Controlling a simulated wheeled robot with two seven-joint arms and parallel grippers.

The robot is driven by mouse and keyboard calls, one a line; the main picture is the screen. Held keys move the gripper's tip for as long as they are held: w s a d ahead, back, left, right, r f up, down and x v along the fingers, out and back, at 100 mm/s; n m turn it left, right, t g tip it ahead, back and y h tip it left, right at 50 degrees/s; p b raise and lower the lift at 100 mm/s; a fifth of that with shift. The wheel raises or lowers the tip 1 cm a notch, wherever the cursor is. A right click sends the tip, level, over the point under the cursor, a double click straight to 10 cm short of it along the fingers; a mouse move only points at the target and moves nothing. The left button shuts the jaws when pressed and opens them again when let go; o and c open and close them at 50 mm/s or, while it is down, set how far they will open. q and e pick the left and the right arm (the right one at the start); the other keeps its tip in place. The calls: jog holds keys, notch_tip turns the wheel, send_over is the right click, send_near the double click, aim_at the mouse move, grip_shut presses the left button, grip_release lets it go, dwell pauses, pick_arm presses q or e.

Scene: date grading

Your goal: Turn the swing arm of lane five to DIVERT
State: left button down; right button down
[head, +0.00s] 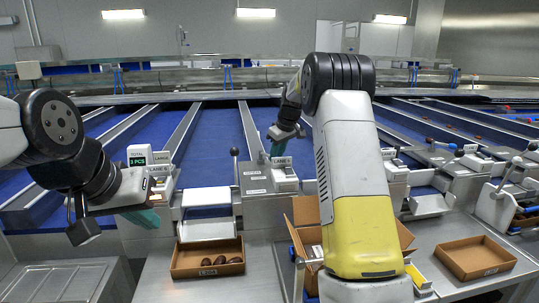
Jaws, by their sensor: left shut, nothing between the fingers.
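A grey lane station (268,178) stands left of centre, its plate (281,161) marked LANE with a digit too small to read surely. A lever with a black ball knob (235,152) stands upright at its left side. Small labels on the station are not legible, so I cannot tell which is DIVERT. My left gripper (145,218) is shut and empty, with teal fingertips, left of this station and low over the front edge, apart from the lever. My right gripper (279,147) hangs just above the station, near its plate; its fingers are too small to judge.
A cardboard tray with dates (208,270) stands on the front shelf, and an empty one (474,274) at right. My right forearm hides the centre. A green-lit counter display (137,161) stands near my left wrist. Blue lanes (208,135) run behind.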

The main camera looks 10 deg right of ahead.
jog(key=a+m, duration=0.1)
jog(key=m, duration=0.1)
jog(key=s+a+m+h, duration=0.1)
jog(key=a, duration=0.1)
jog(key=shift+s+m, duration=0.1)
jog(key=shift+m, duration=0.3)
jog(key=shift+s+a+m+h, duration=0.15)
jog(key=shift+a+m+h, duration=0.9)
jog(key=shift+m, duration=0.65)
jog(key=shift+a, duration=0.15)
jog(key=c, duration=1.3)
grip_release()
jog(key=shift+o, duration=0.2)
jog(key=d+v, duration=0.1)
jog(key=v, duration=0.6)
jog(key=shift+s+a+r, duration=0.25)
jog(key=shift+a+r, duration=0.1)
jog(key=shift+a, duration=0.1)
